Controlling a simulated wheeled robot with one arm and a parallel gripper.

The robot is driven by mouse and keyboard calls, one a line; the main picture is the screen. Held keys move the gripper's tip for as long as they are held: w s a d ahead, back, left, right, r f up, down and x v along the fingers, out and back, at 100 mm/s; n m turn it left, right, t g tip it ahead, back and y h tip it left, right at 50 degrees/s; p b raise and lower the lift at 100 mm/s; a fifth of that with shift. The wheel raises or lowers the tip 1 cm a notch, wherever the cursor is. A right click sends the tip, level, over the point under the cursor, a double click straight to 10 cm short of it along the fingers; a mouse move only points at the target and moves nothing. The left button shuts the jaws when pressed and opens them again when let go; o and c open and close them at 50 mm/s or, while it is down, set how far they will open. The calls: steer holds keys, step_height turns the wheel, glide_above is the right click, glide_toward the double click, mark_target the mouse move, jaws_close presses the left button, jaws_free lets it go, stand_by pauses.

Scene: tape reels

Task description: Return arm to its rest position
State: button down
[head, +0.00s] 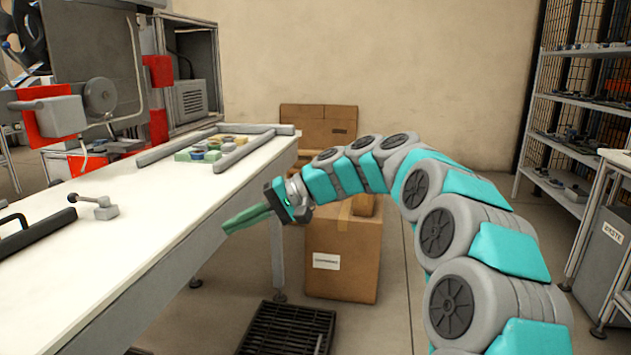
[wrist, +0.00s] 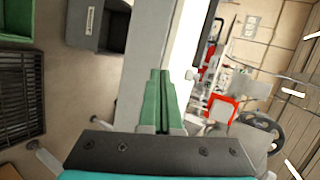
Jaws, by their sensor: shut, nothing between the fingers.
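My gripper (head: 247,219) shows in the head view at the end of my teal and grey arm, near the right edge of the white table (head: 150,215). Its green fingers point left and are together, with nothing between them. The fingers also show in the wrist view (wrist: 159,90), side by side and touching. The arm arches from the lower right over to the table's side. Several tape reels (head: 205,150) sit between grey rails at the far end of the table, apart from my gripper.
Cardboard boxes (head: 342,262) stand on the floor behind my gripper. A black crate (head: 287,330) lies on the floor beside the table. A metal shelf (head: 575,125) and a grey bin (head: 606,262) stand at the right. A black-handled case (head: 35,232) and a small lever (head: 98,207) rest on the table.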

steer(key=s+d+f+h, duration=0.4)
steer(key=s+d+f, duration=0.3)
steer(key=s+d, duration=0.3)
steer(key=s+d+f+m+h, duration=0.1)
steer(key=s+d+f+h, duration=0.3)
steer(key=s, duration=1.1)
steer(key=s+d+f+h, duration=0.4)
steer(key=s+d+f, duration=0.5)
steer(key=s+d, duration=0.4)
steer(key=d, duration=0.3)
steer(key=shift+f+h, duration=0.4)
steer(key=shift+d, duration=0.1)
